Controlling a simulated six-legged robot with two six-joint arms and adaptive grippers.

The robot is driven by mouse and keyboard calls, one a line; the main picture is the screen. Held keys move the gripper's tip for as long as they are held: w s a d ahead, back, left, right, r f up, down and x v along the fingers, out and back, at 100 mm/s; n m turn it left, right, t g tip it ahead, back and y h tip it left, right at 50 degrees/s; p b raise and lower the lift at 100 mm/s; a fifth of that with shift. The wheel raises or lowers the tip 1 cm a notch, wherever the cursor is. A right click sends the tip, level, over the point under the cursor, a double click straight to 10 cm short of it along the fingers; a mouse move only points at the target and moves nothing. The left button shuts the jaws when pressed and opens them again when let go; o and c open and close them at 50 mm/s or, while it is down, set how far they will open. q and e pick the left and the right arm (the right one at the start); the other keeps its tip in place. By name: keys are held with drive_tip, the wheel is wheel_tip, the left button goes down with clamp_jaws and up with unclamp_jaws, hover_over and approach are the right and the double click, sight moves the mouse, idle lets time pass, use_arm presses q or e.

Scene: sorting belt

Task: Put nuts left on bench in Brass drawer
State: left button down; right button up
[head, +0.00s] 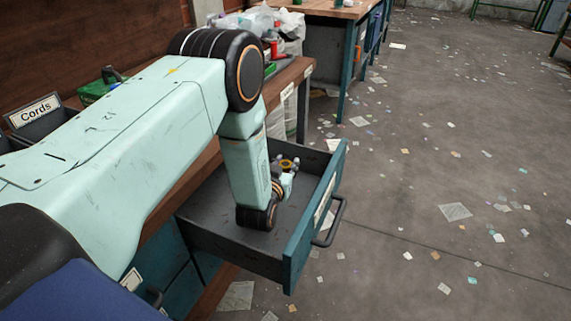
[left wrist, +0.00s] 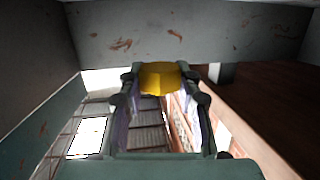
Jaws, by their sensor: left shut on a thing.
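My left gripper (head: 288,172) is inside or just above an open drawer (head: 312,232) with a teal front and grey inner walls. The gripper is shut on a yellow brass-coloured nut (head: 287,162). In the left wrist view the nut (left wrist: 160,77) sits between the fingertips (left wrist: 163,88), with a grey drawer wall (left wrist: 180,30) beyond. The visible drawer floor looks bare, but my arm hides part of it. The label on the drawer front is too oblique to read. My right gripper is not in view.
The wooden bench (head: 292,77) runs behind my arm, with a "Cords" bin (head: 38,115) and a green box (head: 92,92) on it. A second bench (head: 325,9) stands farther back. The floor at right is open, with scattered paper scraps.

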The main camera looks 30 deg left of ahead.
use_arm(q)
drive_tip(key=shift+f, duration=0.25)
drive_tip(key=c, duration=0.9)
unclamp_jaws()
drive_tip(key=shift+c, duration=0.2)
drive_tip(key=shift+r, duration=0.1)
drive_tip(key=shift+r, duration=0.2)
drive_tip(key=shift+r+p, duration=0.45)
drive_tip(key=shift+r, duration=0.05)
drive_tip(key=p+v, duration=0.2)
drive_tip(key=v, duration=0.5)
drive_tip(key=shift+s, duration=0.25)
drive_tip(key=shift+d+f, duration=0.1)
drive_tip(key=shift+f, duration=0.05)
